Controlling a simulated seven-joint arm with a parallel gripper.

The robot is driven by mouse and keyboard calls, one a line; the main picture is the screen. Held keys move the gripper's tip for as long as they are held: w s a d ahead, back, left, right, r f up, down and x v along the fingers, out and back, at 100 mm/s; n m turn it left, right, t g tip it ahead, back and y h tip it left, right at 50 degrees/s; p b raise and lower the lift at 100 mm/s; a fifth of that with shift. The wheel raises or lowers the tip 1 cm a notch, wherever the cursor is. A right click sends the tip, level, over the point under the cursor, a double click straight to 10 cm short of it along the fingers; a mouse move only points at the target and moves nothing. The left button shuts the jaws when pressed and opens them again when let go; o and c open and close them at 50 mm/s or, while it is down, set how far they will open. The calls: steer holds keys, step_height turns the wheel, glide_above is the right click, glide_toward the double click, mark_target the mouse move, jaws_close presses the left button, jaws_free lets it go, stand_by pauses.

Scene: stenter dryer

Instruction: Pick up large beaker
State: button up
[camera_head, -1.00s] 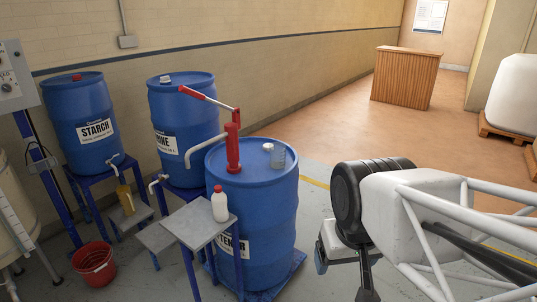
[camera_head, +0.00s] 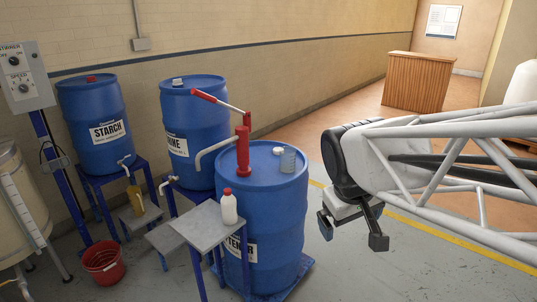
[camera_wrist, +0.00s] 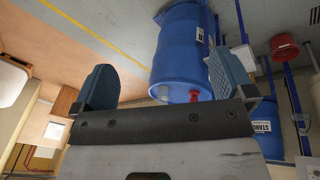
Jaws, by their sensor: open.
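A clear beaker (camera_head: 288,161) stands upright on top of the front blue drum (camera_head: 262,205), near its right rim. In the wrist view the beaker (camera_wrist: 175,101) is small at the drum's end, seen between my fingers. My gripper (camera_head: 352,232) is open and empty, to the right of the drum and apart from it, with its fingers pointing down. In the wrist view my gripper (camera_wrist: 165,80) shows both fingers spread wide. A second vessel, an amber jug (camera_head: 136,199), is below the tap of the starch drum (camera_head: 95,112).
A white bung (camera_head: 279,151) and a red hand pump (camera_head: 243,150) stand on the same drum top. A white bottle (camera_head: 229,207) stands on a grey side table (camera_head: 205,224). A red bucket (camera_head: 103,262) is on the floor. The floor beyond the drum is clear.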

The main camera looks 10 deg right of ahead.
steer(key=w+d+f+n+t+h, duration=0.15)
steer(key=w+n+h, duration=0.7)
steer(key=w, duration=2.85)
steer(key=n+t+y, duration=0.2)
steer(key=n+t, duration=0.3)
steer(key=n, duration=1.1)
glide_toward(288, 151)
steer(key=shift+s+d+r+g, duration=0.15)
steer(key=shift+s+r, duration=0.1)
steer(key=shift+s, duration=0.25)
steer(key=shift+s+r+g, duration=0.1)
steer(key=shift+s+r, duration=0.15)
steer(key=shift+s, duration=0.25)
steer(key=shift+x, duration=1.3)
steer(key=shift+d, duration=0.15)
steer(key=shift+x, duration=2.55)
steer(key=shift+r, duration=0.1)
